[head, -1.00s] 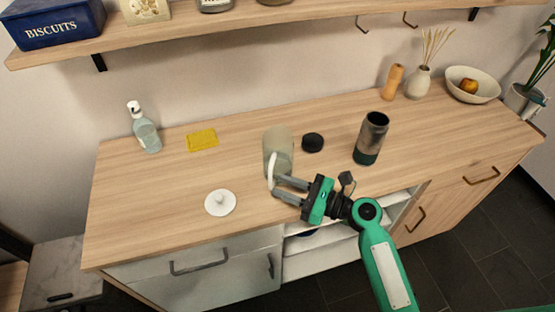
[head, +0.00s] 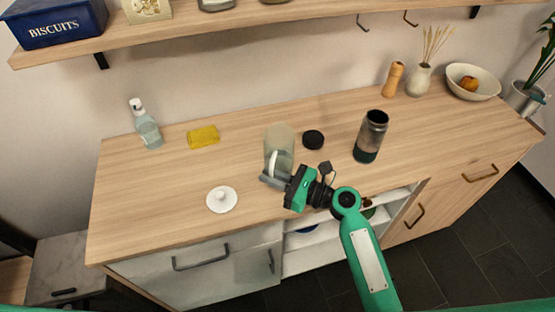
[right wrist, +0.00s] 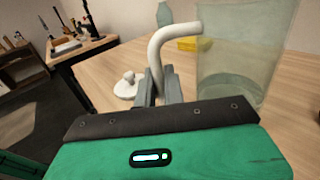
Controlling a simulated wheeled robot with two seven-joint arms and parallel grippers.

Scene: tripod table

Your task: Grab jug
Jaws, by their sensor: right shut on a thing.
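The jug (head: 280,141) is a pale, see-through vessel with a white handle, upright on the wooden counter. In the right wrist view the jug (right wrist: 238,45) fills the upper right, and its white handle (right wrist: 157,55) rises between the finger ends. My right gripper (head: 274,180) is shut on the handle, at the jug's near side; its fingers also show in the right wrist view (right wrist: 160,88). A white lid with a knob (head: 221,200) lies on the counter to the left of the jug. My left gripper is not in view.
A black round lid (head: 313,140) and a dark tumbler (head: 370,137) stand to the right of the jug. A yellow sponge (head: 203,136) and a soap bottle (head: 146,124) are at the back left. A shelf (head: 180,30) runs above. The counter's left front is clear.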

